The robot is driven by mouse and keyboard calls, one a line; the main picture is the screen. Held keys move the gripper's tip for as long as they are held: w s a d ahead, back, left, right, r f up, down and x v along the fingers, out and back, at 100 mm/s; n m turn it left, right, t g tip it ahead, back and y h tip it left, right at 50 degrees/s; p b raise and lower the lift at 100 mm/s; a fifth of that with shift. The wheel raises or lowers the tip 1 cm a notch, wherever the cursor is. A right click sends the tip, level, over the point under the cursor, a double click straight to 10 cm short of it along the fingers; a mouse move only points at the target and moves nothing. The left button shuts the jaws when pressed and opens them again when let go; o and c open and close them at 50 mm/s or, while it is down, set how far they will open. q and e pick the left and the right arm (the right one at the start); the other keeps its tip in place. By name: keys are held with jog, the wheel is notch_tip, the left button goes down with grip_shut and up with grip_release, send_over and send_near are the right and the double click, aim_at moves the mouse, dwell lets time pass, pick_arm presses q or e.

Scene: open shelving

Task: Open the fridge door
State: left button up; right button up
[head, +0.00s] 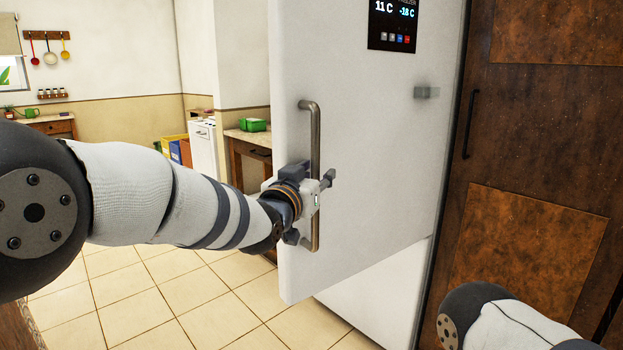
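The white fridge door (375,150) fills the middle of the head view, with a dark display near its top. It stands partly open, its left edge swung out towards me and its right side by the wooden cabinet. A vertical metal handle (315,130) runs along its left part. My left gripper (318,190) is at the lower half of the handle, its fingers closed about the bar; part of the grip is hidden by the gripper body. My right gripper is out of view; only a piece of my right arm shows at the lower right.
A white lower fridge front (385,290) shows beneath the door. A tall brown wooden cabinet (540,130) stands close on the right. The tiled floor (150,300) at the left is clear.

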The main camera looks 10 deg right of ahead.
pick_arm(q)
jog(key=v, duration=1.2)
